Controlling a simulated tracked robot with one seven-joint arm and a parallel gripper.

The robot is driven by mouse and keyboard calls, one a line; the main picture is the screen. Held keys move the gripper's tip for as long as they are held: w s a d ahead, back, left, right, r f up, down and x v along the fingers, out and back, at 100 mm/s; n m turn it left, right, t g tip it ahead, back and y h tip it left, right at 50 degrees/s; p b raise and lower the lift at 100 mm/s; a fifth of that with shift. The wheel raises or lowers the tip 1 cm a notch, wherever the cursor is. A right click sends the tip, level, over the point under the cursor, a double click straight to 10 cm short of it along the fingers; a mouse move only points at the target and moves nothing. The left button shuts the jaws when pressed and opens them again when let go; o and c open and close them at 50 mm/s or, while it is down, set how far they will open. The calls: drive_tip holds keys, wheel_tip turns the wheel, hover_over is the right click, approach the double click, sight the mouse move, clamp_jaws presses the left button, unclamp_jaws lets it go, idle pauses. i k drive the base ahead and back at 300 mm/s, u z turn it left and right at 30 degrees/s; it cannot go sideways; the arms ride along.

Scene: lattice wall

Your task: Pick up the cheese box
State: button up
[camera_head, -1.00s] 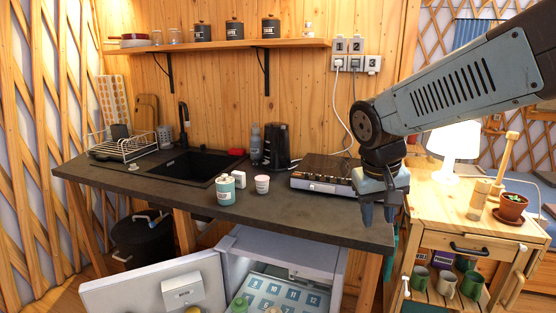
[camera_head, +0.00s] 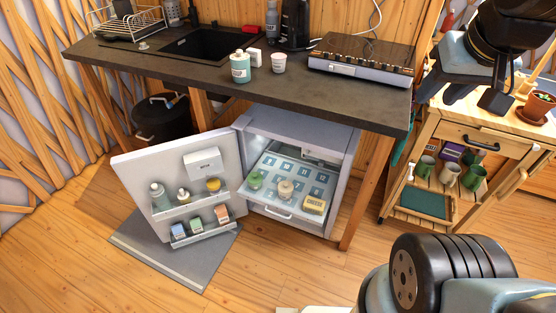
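The cheese box (camera_head: 314,204) is a small yellow box with a pale label. It lies at the right front of the pulled-out shelf (camera_head: 283,212) in the open mini fridge (camera_head: 297,130). A pale round jar (camera_head: 286,189) stands just left of it, and a green item (camera_head: 255,179) further left. My gripper (camera_head: 463,100) is at the upper right, in front of the wooden cart, well above and to the right of the cheese box. Its two fingers look apart with nothing between them.
The open fridge door (camera_head: 140,176) with loaded racks stands left of the shelf. The dark countertop (camera_head: 200,70) overhangs the fridge, with a table leg (camera_head: 361,205) to its right. The wooden cart (camera_head: 440,130) stands further right.

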sight(311, 204)
drive_tip(key=u, duration=0.45)
drive_tip(key=k, duration=1.25)
drive_tip(key=z, duration=0.5)
drive_tip(key=i, duration=0.5)
